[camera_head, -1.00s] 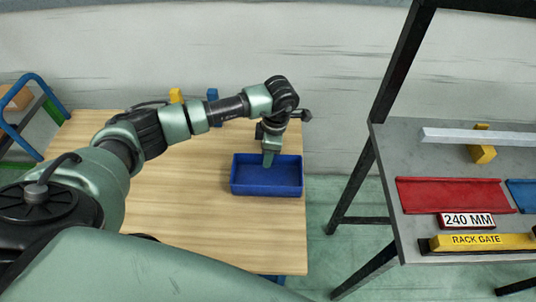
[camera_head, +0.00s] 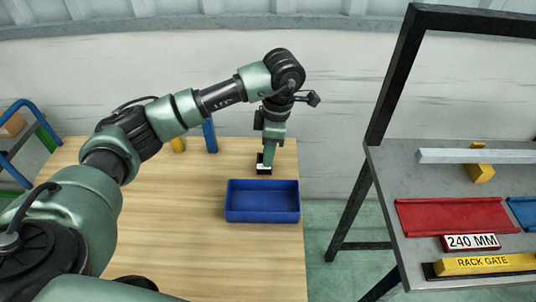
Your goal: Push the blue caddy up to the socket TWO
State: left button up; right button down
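The blue caddy (camera_head: 262,214), an open blue tray, sits on the wooden table near its right edge. It looks empty. My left gripper (camera_head: 264,170) points down just beyond the caddy's far wall, in the middle of that side. I see no clear overlap with the caddy, and I cannot tell whether they touch. Its fingertips are small and dark, so their opening is unclear. My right gripper is not in view. No socket marked TWO can be made out.
Blue (camera_head: 209,136) and yellow (camera_head: 178,145) uprights stand at the table's far edge. A grey rack table (camera_head: 385,166) stands to the right across a gap, bearing a red tray (camera_head: 450,216) and a yellow RACK GATE bar (camera_head: 485,263). The table left of the caddy is clear.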

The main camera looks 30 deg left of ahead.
aim_at(248, 200)
jog(key=u, duration=0.9)
